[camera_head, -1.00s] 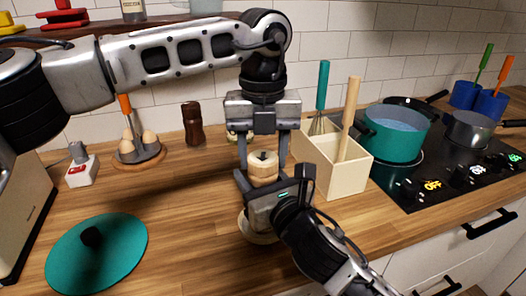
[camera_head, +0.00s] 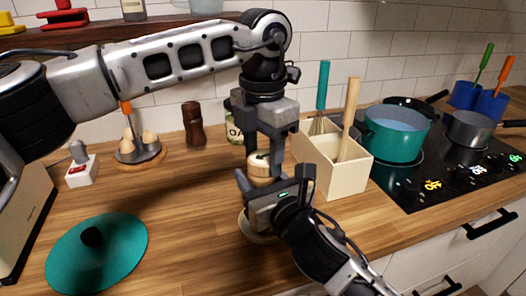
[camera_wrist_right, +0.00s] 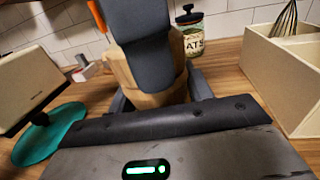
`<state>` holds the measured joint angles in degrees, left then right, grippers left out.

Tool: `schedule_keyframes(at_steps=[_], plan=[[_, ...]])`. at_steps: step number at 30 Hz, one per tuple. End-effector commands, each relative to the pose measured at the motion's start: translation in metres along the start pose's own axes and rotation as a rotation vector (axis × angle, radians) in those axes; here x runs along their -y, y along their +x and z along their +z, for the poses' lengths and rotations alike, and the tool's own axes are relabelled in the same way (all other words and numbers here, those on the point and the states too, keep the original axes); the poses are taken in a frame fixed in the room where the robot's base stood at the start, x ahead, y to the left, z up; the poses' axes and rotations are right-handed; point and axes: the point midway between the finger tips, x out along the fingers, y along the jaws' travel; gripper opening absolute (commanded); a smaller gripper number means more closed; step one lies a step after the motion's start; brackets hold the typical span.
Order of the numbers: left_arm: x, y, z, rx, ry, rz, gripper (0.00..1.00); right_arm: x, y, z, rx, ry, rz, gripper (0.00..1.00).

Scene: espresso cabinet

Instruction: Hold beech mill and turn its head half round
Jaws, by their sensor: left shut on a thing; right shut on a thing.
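The beech mill, pale wood, stands upright on the counter; its head (camera_head: 259,165) and the rim of its base (camera_head: 248,228) show in the head view. My left gripper (camera_head: 264,158) comes down from above and is shut on the head, one finger in front. My right gripper (camera_head: 268,187) is shut around the mill's body below, hiding most of it. In the right wrist view the mill's body (camera_wrist_right: 160,98) stands between my right fingers, and a dark finger of my left gripper covers part of the mill above.
A utensil box (camera_head: 345,178) stands close on the right, before the teal pot (camera_head: 395,135) and hob. An oats jar (camera_head: 234,132) and a dark brown mill (camera_head: 193,125) stand behind. A teal lid (camera_head: 120,250) lies at front left.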

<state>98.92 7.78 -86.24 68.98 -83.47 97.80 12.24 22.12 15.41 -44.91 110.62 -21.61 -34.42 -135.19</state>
Motion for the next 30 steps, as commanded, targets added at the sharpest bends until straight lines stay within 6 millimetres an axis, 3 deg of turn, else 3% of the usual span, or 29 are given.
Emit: schedule_keyframes(at_steps=[12, 29, 30], plan=[[-0.0002, -0.0015, -0.0005, -0.001, 0.202, 0.001, 0.25, 0.0026, 0.0002, -0.0029, -0.008, -0.001, -0.007, 0.13], [-0.0002, -0.0017, -0.0005, -0.001, 0.233, 0.001, 0.25, 0.0029, 0.0003, -0.0032, -0.009, -0.001, -0.008, 0.13], [-0.0001, -0.0017, -0.0005, -0.001, 0.233, 0.001, 0.54, 0.003, 0.0003, -0.0033, -0.009, -0.001, -0.008, 0.13]])
